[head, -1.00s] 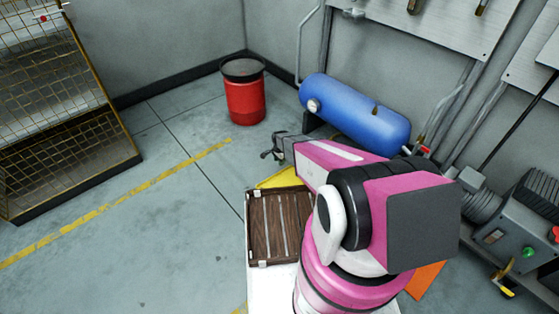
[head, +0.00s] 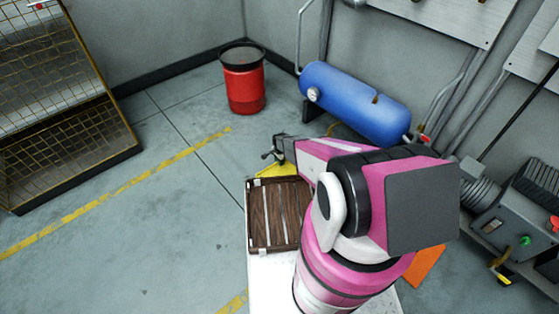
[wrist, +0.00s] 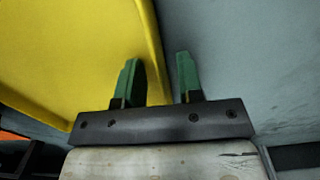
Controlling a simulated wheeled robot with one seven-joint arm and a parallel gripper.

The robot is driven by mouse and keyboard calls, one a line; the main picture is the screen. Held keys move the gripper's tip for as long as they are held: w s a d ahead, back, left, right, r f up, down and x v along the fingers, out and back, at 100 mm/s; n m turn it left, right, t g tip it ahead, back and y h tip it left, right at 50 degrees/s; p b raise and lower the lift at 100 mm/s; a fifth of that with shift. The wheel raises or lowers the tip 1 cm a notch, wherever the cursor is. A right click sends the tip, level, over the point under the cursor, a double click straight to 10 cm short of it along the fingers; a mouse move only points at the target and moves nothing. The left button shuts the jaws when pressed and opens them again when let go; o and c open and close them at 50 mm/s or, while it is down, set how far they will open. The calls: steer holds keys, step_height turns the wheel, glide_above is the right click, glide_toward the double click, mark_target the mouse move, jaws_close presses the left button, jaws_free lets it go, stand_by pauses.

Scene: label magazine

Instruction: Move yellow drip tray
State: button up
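The yellow drip tray (head: 277,170) shows in the head view as a small yellow patch beyond the brown slatted crate, partly hidden by my arm. In the wrist view the yellow drip tray (wrist: 75,50) fills the upper left, and its edge runs down between my two green fingers. My gripper (wrist: 159,60) is open around that edge. The left finger is over the yellow side and the right finger is over the grey floor side. A gap shows between the edge and the right finger. In the head view my gripper (head: 272,152) is at the tray.
The brown slatted crate (head: 257,220) is just in front of the tray. A red drum (head: 244,88) and a blue tank (head: 355,105) stand beyond. A mesh cage (head: 70,140) is at the left. An orange sheet (head: 425,265) lies at the right. Floor at the left is clear.

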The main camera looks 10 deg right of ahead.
jaws_close()
stand_by(1.3)
